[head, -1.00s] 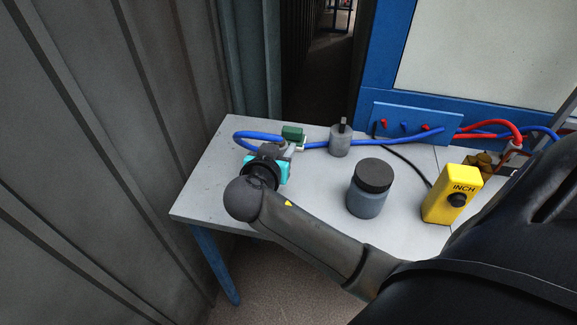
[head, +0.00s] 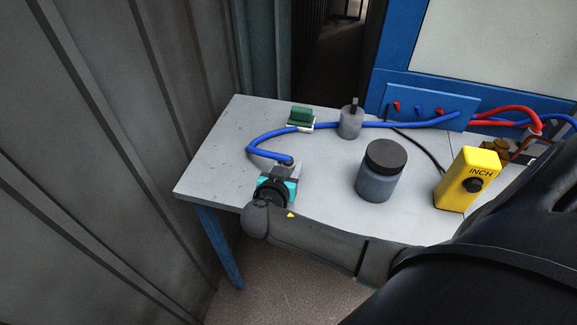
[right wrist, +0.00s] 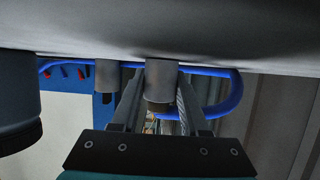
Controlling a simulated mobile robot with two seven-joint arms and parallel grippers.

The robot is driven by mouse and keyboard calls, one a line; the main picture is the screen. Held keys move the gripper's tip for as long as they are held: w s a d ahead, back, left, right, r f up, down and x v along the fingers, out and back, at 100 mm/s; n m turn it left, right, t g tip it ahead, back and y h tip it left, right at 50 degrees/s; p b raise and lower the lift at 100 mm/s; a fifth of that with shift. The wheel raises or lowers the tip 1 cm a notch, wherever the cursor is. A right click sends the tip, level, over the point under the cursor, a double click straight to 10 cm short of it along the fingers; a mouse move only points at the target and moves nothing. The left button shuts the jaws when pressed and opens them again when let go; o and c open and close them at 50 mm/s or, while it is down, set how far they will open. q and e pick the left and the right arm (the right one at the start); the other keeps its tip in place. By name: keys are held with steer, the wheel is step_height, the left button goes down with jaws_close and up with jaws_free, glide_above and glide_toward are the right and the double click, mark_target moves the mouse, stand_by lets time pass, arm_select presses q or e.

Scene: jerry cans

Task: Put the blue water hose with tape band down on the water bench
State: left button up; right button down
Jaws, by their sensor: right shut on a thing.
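The blue water hose (head: 262,140) runs from the blue board along the back of the water bench (head: 215,172), then curls round toward the front at the left. Its free end is at my right gripper (head: 285,170), which is shut on it near the bench's front left part. In the right wrist view, upside down, the hose (right wrist: 238,92) loops back to the jaws (right wrist: 158,112). A grey cylindrical piece (right wrist: 160,80) shows between the fingers. The bench top is close to the gripper; contact is unclear. I cannot make out the tape band. My left gripper is out of view.
A grey weight (head: 350,124) and a green block on a white base (head: 301,118) stand along the hose. A dark lidded jar (head: 381,172) and a yellow INCH box (head: 468,180) stand to the right. Corrugated wall (head: 90,160) is left. Bench top left of the hose is clear.

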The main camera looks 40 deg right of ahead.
steer(key=shift+s+a+f+b, duration=0.1)
steer(key=shift+s+f+b, duration=0.05)
steer(key=shift+f+b, duration=0.55)
steer(key=shift+c, duration=2.1)
jaws_free()
steer(key=shift+f, duration=0.1)
steer(key=shift+r+p, duration=0.45)
steer(key=shift+p, duration=0.15)
steer(key=v, duration=0.4)
steer(key=p+v, duration=0.1)
steer(key=v, duration=0.7)
steer(key=shift+r+p, duration=0.3)
steer(key=shift+r, duration=0.1)
